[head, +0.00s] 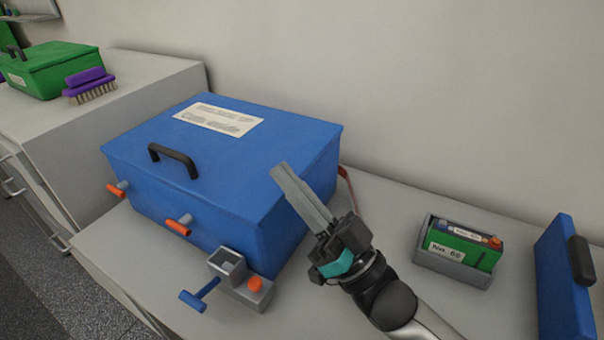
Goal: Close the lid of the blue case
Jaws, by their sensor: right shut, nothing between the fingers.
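The blue case (165,205) stands on the grey bench, and its lid (258,158) lies flat across the top, looking closed. The lid has a black handle (173,160) and a paper label. Two orange-tipped latches (177,227) stick out from the front face. My right gripper (284,172) is shut and empty, its fingertips over or just in front of the right part of the lid; I cannot tell whether they touch it. My left gripper is not in view.
A small grey fixture (258,291) with an orange button and blue lever stands close before the case. At right are a green battery (465,246) in a grey tray and an upright blue panel (563,280). A green case (50,72) and purple brush (90,85) sit far left.

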